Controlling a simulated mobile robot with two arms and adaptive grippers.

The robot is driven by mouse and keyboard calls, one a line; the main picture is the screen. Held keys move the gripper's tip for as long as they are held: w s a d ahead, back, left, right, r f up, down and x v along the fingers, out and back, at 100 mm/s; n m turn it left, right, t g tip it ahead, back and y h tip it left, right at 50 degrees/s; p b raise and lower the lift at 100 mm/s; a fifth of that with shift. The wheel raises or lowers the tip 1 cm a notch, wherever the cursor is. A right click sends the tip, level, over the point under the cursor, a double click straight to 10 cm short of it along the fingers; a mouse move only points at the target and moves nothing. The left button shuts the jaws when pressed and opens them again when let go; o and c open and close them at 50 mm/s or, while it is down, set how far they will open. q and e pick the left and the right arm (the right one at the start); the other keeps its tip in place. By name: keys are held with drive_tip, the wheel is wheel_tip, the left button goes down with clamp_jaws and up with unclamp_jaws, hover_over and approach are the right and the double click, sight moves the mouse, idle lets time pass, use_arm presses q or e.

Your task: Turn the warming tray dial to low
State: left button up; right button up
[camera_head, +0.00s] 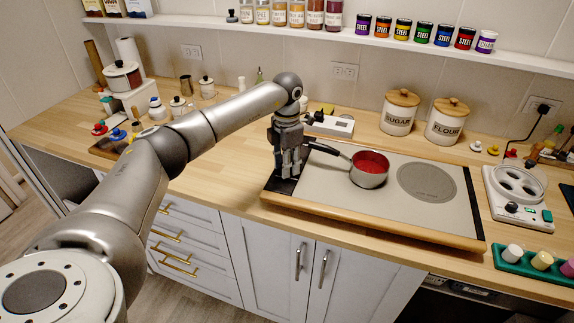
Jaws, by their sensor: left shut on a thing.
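The warming tray (330,190) is a flat grey plate with a wooden front edge on the counter. It has a black panel (281,187) at its left end. My left gripper (289,172) points down over this panel, with its fingers shut at the place of the dial. The dial itself is hidden by the fingers, so its setting cannot be read. A small saucepan (369,169) with red contents stands on the tray, its black handle reaching left close beside my gripper. My right gripper is not in view.
A round grey disc (426,181) marks the tray's right part. Sugar (399,112) and flour (447,121) canisters stand behind. A white appliance with round openings (519,196) is at the right. A white device (329,124) lies behind the gripper. The counter left of the tray is mostly clear.

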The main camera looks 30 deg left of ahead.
use_arm(q)
drive_tip(key=shift+r+m, duration=0.1)
drive_tip(key=shift+m, duration=0.2)
drive_tip(key=o, duration=1.1)
wheel_tip(320, 180, up, 12)
drive_tip(key=shift+f, duration=0.1)
idle(0.6)
